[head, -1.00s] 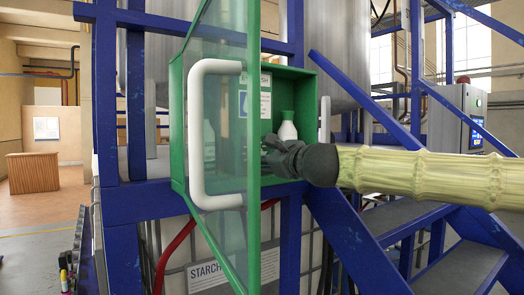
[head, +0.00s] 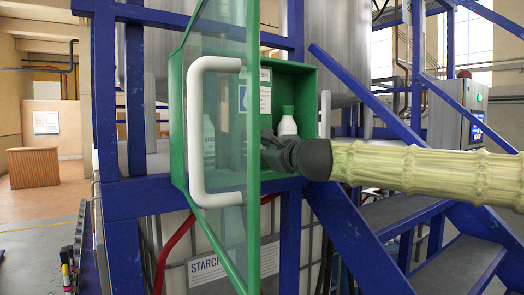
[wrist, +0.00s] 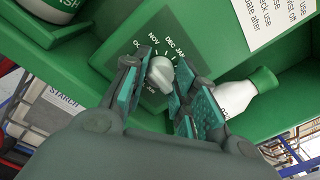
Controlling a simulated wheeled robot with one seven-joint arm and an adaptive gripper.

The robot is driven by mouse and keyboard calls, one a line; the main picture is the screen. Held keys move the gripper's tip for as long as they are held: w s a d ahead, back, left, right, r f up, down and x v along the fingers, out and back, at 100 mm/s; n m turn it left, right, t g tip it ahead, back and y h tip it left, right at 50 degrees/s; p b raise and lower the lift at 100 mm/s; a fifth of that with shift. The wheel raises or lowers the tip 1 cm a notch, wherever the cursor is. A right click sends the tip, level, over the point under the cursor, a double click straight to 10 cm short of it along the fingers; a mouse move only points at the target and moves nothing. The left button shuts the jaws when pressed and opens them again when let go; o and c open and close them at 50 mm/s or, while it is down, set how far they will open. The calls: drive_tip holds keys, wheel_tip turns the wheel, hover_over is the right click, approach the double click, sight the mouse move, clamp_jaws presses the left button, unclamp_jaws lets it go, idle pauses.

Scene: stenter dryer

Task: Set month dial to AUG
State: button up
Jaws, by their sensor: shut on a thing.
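The month dial shows in the wrist view as a grey knob (wrist: 160,74) on a dark green plate (wrist: 118,50) with white month marks. NOV, DEC and JAN are readable, with part of OCT at the left.
A white bottle with a green cap (head: 287,122) stands close beside my gripper, also in the wrist view (wrist: 236,95). Another bottle (wrist: 55,8) is at the upper left there. The door's white handle (head: 196,135) and blue frame beams (head: 345,230) stand nearby.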

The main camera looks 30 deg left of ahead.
drive_tip(key=shift+f+n+b, duration=0.15)
drive_tip(key=shift+n+b, duration=0.25)
drive_tip(key=shift+n+b, duration=0.5)
drive_tip(key=shift+n, duration=0.1)
drive_tip(key=n+b, duration=0.2)
drive_tip(key=n, duration=0.1)
drive_tip(key=shift+f+n, duration=0.1)
drive_tip(key=shift+n, duration=0.3)
drive_tip(key=n+b, duration=0.4)
drive_tip(key=n, duration=0.2)
drive_tip(key=shift+y, duration=0.4)
drive_tip(key=shift+n, duration=0.3)
drive_tip(key=o, duration=1)
drive_tip(key=shift+r, duration=0.2)
drive_tip(key=v, duration=1.2)
